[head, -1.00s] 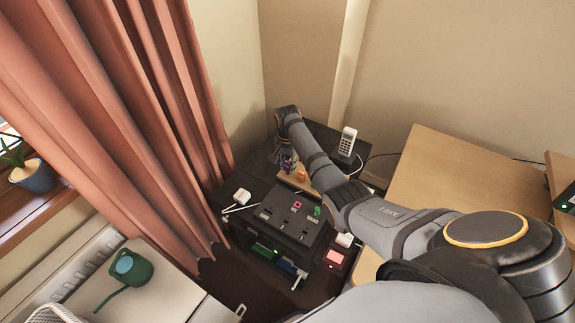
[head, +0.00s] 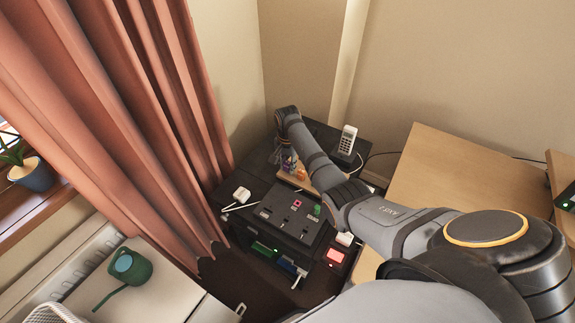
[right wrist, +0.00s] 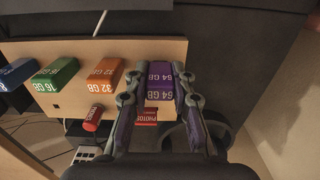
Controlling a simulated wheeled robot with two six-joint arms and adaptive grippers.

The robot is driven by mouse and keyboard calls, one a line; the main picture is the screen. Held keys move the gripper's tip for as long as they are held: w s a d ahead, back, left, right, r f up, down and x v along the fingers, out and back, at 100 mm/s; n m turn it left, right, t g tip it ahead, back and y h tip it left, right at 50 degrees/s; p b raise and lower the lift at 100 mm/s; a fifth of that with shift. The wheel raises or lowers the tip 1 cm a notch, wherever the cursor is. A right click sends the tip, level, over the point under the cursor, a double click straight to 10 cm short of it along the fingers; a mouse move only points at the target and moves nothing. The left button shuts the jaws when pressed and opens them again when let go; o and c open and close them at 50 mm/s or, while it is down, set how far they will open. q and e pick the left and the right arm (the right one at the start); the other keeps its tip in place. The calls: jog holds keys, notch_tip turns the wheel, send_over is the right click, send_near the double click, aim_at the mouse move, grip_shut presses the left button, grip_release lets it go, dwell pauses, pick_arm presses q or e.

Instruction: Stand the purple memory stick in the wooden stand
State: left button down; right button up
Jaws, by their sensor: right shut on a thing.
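The wooden stand (right wrist: 62,50) runs across the right wrist view. It also shows in the head view (head: 298,181), small and partly behind my arm. The purple memory stick (right wrist: 160,93), marked 64 GB, is at the stand's right part in line with the other sticks. My right gripper (right wrist: 161,79) is shut on it, one finger on each side. Whether the stick's lower end is seated in the stand is hidden. In the head view the right gripper (head: 287,161) is small and partly hidden. My left gripper is in neither view.
Blue (right wrist: 18,74), green (right wrist: 55,75) and orange (right wrist: 104,73) sticks stand left of the purple one. A red TAXES piece (right wrist: 94,117) is close by. A black slotted box (head: 287,217) stands before the stand; a cordless phone (head: 347,141) is behind right.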

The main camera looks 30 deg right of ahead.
aim_at(287, 162)
jog(key=shift+f, duration=0.35)
dwell(0.3)
jog(key=o, duration=1)
notch_tip(287, 162, up, 12)
